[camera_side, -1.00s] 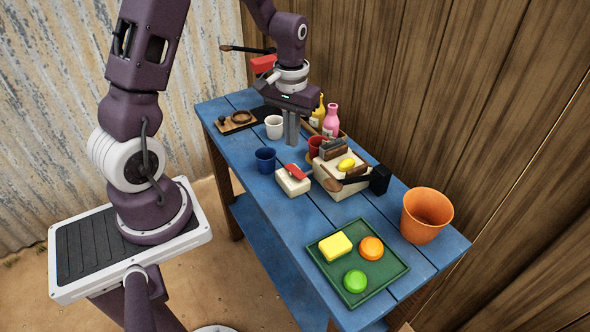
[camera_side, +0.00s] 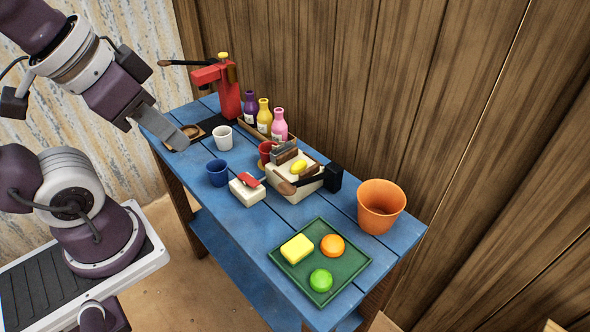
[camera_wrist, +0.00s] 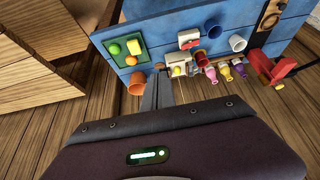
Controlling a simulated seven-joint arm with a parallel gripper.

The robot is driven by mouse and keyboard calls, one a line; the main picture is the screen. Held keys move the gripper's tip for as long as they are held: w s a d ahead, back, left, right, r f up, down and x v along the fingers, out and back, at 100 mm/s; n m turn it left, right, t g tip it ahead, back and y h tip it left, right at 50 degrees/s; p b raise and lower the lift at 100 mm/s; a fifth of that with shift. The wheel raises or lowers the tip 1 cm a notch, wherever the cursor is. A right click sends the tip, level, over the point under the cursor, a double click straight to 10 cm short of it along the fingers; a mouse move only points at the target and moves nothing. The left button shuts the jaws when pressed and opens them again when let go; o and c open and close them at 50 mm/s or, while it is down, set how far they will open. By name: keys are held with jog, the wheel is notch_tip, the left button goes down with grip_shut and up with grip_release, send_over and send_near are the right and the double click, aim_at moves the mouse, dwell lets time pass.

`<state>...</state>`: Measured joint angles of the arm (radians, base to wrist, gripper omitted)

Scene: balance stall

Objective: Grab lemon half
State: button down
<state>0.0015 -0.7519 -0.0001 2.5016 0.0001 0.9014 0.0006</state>
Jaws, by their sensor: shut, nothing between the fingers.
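A small yellow piece that looks like the lemon half (camera_side: 299,167) lies on top of a cream block-like holder (camera_side: 308,185) near the middle of the blue table. In the wrist view a small yellow spot (camera_wrist: 177,71) shows on the same holder, just beyond my fingertips in the picture. My gripper (camera_side: 178,140) is shut and empty near the left end of the table, well to the left of the lemon half. Its closed fingers also show in the wrist view (camera_wrist: 158,82). A dark-handled tool partly surrounds the holder.
A green tray (camera_side: 274,257) holds a yellow block, an orange and a green fruit. An orange bucket (camera_side: 380,206) stands at the right. Blue (camera_side: 217,173) and white (camera_side: 223,138) cups, bottles (camera_side: 279,126) and a red press (camera_side: 228,95) stand around the left half.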

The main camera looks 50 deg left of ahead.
dwell(0.4)
jog(key=c, duration=1)
grip_release()
